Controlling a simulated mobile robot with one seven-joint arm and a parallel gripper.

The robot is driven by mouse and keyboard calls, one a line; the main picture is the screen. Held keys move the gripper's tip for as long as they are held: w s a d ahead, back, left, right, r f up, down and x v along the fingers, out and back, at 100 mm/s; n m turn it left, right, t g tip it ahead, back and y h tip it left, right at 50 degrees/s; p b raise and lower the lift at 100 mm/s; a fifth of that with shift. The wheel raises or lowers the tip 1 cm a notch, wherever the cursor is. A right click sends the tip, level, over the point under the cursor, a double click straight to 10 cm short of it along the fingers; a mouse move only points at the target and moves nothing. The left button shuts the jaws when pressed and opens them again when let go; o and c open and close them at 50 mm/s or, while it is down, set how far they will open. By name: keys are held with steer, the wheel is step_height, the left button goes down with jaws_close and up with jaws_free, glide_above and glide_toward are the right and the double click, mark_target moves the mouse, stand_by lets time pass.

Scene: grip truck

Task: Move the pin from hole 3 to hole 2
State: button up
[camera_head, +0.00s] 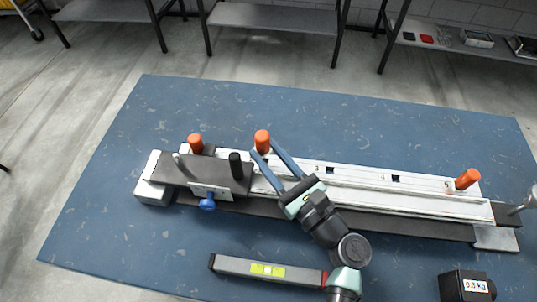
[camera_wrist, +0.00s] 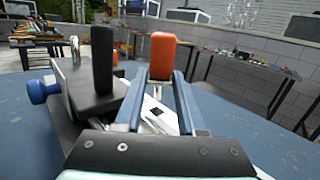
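The orange pin (camera_head: 262,141) stands upright at the hole 2 position on the white rail (camera_head: 357,186). In the wrist view its orange head (camera_wrist: 162,55) is between my gripper's two blue fingers. My gripper (camera_head: 265,149) reaches in from the front right, with one finger on each side of the pin. The fingers are close to the pin; I cannot tell whether they press on it. Whether the pin is fully seated is hidden. Hole 3 (camera_head: 330,170) is empty.
Other orange pins stand at the left end (camera_head: 196,143) and at hole 5 (camera_head: 467,179). Hole 4 (camera_head: 395,178) is empty. A dark carriage with a black knob (camera_head: 236,165) and blue knob (camera_head: 207,202) sits left. A level (camera_head: 266,269) and black weight (camera_head: 466,287) lie in front.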

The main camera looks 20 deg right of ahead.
steer(key=o, duration=0.5)
steer(key=shift+m+g+h, duration=0.3)
steer(key=shift+m+h, duration=0.1)
steer(key=f, duration=0.4)
steer(key=shift+s+f, duration=0.25)
steer(key=shift+f, duration=0.15)
steer(key=shift+c, duration=0.2)
steer(key=shift+n, duration=0.3)
steer(key=s+d+r, duration=0.1)
steer(key=s, duration=0.2)
steer(key=s+d, duration=0.1)
steer(key=s, duration=0.3)
steer(key=s+r, duration=0.1)
steer(key=s, duration=0.3)
steer(key=shift+s+d+r, duration=0.2)
steer(key=shift+d+r, duration=0.1)
steer(key=shift+d, duration=0.1)
steer(key=shift+s+r, duration=0.3)
steer(key=shift+s, duration=0.1)
steer(key=shift+a+r+y, duration=0.1)
steer(key=shift+y, duration=0.3)
